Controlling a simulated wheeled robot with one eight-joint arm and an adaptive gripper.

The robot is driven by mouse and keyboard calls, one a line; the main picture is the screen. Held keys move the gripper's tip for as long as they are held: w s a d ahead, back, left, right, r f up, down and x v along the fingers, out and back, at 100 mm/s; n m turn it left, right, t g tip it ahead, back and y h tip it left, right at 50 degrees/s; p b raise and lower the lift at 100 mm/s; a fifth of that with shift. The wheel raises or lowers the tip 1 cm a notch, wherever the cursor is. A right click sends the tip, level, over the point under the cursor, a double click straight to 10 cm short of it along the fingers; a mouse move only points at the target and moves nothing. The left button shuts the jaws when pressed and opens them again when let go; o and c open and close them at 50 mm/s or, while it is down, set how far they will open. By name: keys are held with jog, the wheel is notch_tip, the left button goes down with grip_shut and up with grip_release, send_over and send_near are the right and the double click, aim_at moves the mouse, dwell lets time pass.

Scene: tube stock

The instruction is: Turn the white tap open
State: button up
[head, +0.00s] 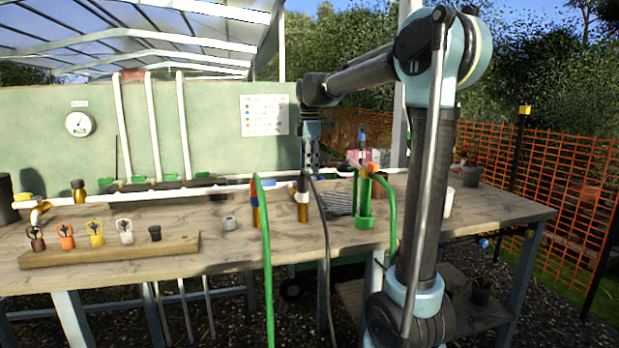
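The white tap (125,231) stands on a wooden board at the left front of the workbench. It has a pale ring-shaped handle on top and sits between a yellow tap (96,233) and a short black fitting (154,233). My gripper (311,172) hangs pointing down over the back middle of the bench, well to the right of the white tap and apart from it. It is small and dark in this view, and I cannot tell its finger opening or whether it holds anything.
The wooden board (112,252) also carries an orange tap (67,236) and a brown tap (37,239). A white pipe (150,194) runs along the bench behind it. A green hose (265,260) and a dark hose hang over the front edge. A small grey fitting (229,222) stands right of the board.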

jog(key=shift+f, duration=1.9)
grip_shut()
